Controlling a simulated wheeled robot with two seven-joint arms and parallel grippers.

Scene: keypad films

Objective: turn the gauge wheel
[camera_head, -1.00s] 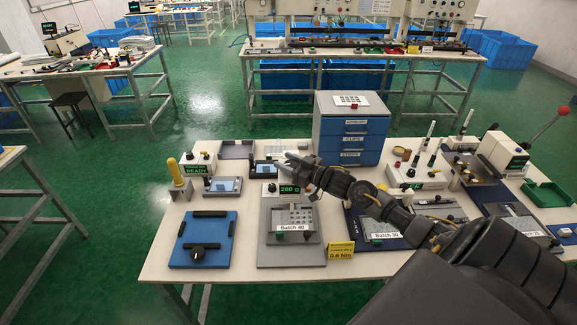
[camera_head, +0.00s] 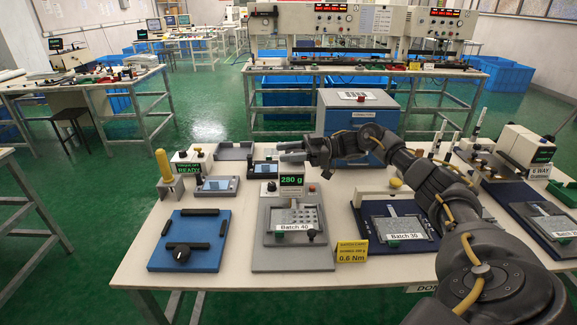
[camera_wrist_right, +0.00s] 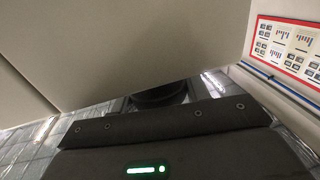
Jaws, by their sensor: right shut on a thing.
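My right gripper (camera_head: 284,151) is raised over the back of the near table, in front of the blue drawer cabinet. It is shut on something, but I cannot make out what. In the right wrist view, a large pale surface fills the top and a dark rounded part (camera_wrist_right: 160,96) shows behind the dark gripper body. The gauge wheel is not clearly identifiable. A small black knob (camera_head: 271,187) sits beside the 280 g display (camera_head: 291,180), below the gripper in the picture. My left gripper is out of view.
The Batch 40 fixture (camera_head: 293,248) and Batch 30 fixture (camera_head: 397,237) stand on the near table (camera_head: 235,276). A yellow-handled tool (camera_head: 164,166) stands upright at left. The blue cabinet (camera_head: 338,121) stands behind my arm. A yellow sign (camera_head: 352,251) is at the front.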

